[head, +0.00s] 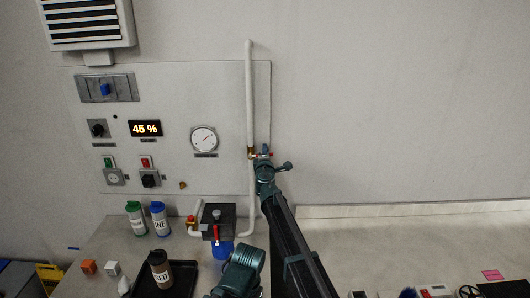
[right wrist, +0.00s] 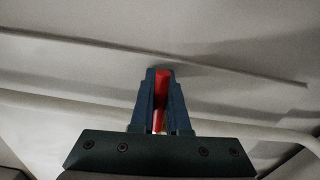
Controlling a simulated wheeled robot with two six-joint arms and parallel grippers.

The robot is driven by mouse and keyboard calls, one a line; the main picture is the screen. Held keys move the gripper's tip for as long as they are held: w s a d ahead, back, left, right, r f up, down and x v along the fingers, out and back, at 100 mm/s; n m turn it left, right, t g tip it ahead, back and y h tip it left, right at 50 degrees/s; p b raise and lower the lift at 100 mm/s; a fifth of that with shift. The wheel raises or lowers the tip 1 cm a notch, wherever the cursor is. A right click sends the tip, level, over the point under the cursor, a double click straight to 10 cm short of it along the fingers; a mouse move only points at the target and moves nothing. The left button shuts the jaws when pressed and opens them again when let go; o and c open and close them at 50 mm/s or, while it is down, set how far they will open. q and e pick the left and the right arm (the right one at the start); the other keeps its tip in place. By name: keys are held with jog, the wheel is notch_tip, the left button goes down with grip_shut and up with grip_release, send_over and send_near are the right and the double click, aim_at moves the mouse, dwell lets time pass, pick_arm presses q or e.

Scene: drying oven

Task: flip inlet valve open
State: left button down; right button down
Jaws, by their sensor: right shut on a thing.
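The brass valve (head: 252,154) sits on the white vertical pipe (head: 250,95) at the right edge of the wall panel. My right gripper (head: 265,151) is at this valve, reaching up from below. In the right wrist view my right gripper (right wrist: 161,76) has its blue fingers shut on a red handle (right wrist: 161,86). The fingers hide part of the handle, and the valve's brass body is not clear in that view. I cannot tell the handle's exact angle.
The panel (head: 225,90) carries a 45 % display (head: 145,128), a round gauge (head: 204,138) and several knobs. Below, a dark box (head: 219,219) with red-handled fittings, two bottles and a black tray (head: 183,281) stand on the bench. The wall to the right is bare.

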aim_at(261, 140)
jog(key=shift+r, duration=0.1)
jog(key=shift+a+r+n+p, duration=0.2)
jog(key=shift+r+n+p, duration=0.3)
jog(key=shift+n, duration=0.65)
jog(key=shift+a+r+n+p, duration=0.25)
jog(key=shift+r+n+p, duration=0.25)
jog(key=shift+n, duration=0.7)
jog(key=shift+a+r+n+p, duration=0.2)
jog(key=shift+r+n+p, duration=0.25)
jog(key=shift+n, duration=0.7)
jog(key=c, duration=0.9)
grip_release()
jog(key=shift+s, duration=0.1)
jog(key=s, duration=1.3)
jog(key=shift+s, duration=0.35)
